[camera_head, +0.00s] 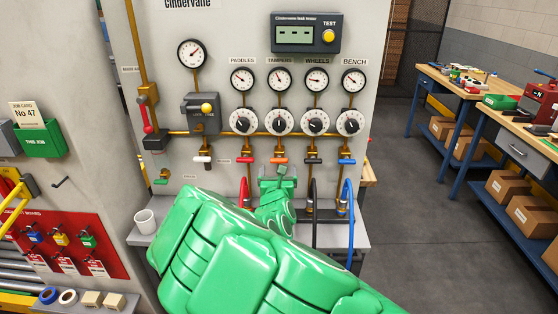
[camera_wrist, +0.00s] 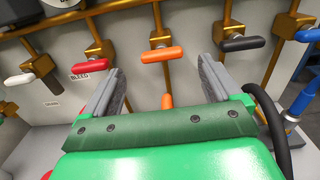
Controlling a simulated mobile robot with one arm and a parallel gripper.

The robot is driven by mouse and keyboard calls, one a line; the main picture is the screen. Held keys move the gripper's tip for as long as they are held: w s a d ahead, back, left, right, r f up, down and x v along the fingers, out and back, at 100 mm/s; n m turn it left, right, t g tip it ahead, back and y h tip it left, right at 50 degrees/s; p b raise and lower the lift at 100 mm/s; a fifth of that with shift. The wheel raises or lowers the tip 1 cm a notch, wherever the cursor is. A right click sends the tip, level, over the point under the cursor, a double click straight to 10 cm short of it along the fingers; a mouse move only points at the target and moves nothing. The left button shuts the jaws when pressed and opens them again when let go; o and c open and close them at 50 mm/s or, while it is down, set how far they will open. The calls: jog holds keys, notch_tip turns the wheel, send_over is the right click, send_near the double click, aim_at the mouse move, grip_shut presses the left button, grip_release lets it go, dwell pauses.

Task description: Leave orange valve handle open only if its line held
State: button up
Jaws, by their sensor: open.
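The orange valve handle (camera_head: 278,160) is a short bar on the brass pipe under the TAMPERS gauge (camera_head: 279,79). It lies level, crosswise to its pipe. In the wrist view the orange handle (camera_wrist: 161,54) shows beyond my fingers, roughly centred between them and apart from both. My green gripper (camera_head: 278,180) is just below the handle in the head view. In the wrist view my gripper (camera_wrist: 160,88) has its grey fingers wide apart, with nothing held. A leak tester (camera_head: 307,33) shows dashes on its display. The TAMPERS needle is too small to read exactly.
Level red (camera_head: 245,160), black (camera_head: 313,161) and blue (camera_head: 346,161) handles flank the orange one. A white handle (camera_head: 201,159) is further left, by a BLEED label. Hoses hang below. A white cup (camera_head: 145,221) stands on the shelf at left.

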aim_at(279, 161)
jog(key=shift+w, duration=3.65)
jog(key=shift+d, duration=0.1)
jog(key=c, duration=1)
